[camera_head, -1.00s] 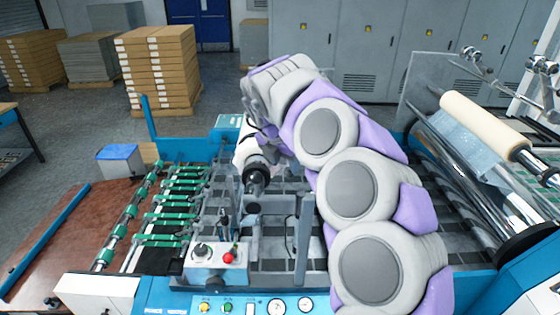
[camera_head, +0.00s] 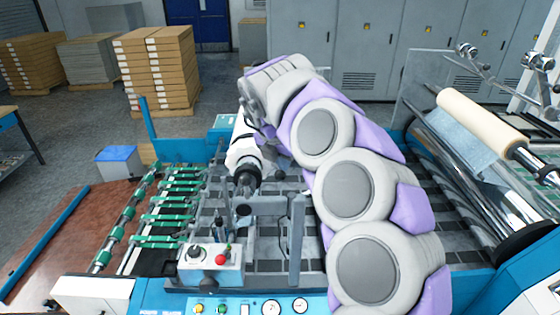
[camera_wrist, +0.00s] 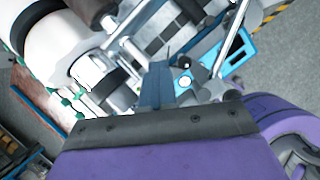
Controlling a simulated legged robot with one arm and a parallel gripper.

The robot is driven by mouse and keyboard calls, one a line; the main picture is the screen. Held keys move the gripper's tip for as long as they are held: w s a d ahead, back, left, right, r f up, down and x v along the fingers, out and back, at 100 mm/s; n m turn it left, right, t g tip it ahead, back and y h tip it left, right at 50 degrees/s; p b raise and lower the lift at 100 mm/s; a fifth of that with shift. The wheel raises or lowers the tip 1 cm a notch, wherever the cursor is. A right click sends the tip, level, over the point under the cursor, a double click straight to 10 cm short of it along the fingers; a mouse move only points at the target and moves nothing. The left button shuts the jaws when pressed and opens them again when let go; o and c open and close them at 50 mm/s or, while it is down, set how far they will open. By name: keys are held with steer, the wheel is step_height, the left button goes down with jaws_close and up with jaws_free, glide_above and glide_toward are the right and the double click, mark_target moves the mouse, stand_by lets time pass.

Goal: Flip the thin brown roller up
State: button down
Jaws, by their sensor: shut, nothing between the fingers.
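In the wrist view a dark brownish roller (camera_wrist: 88,8) crosses the top edge, partly cut off; I cannot tell for certain that it is the thin brown roller. A thick white cylinder (camera_wrist: 50,38) with a dark band lies just left of it. My gripper (camera_wrist: 168,72) is shut and empty, its blue-grey fingers pointing towards metal rods and fittings, apart from the dark roller in the picture. In the head view my fingers are hidden behind my arm. A white cylinder (camera_head: 243,152) with a dark end shows left of my arm.
A cream roll (camera_head: 482,118) sits above shiny rollers at the right. A control box (camera_head: 210,257) with a red button and an upright metal frame (camera_head: 297,240) stand in front. Green-banded rollers (camera_head: 170,205) lie at the left. Stacked cartons (camera_head: 157,70) stand behind.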

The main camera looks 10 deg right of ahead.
steer(key=shift+d, duration=0.25)
steer(key=shift+a, duration=1)
steer(key=c, duration=1.8)
jaws_free()
steer(key=shift+a, duration=0.1)
steer(key=o, duration=0.6)
steer(key=shift+d, duration=0.85)
steer(key=shift+o, duration=2.1)
steer(key=shift+a, duration=0.7)
steer(key=p+v, duration=0.1)
steer(key=v, duration=1.6)
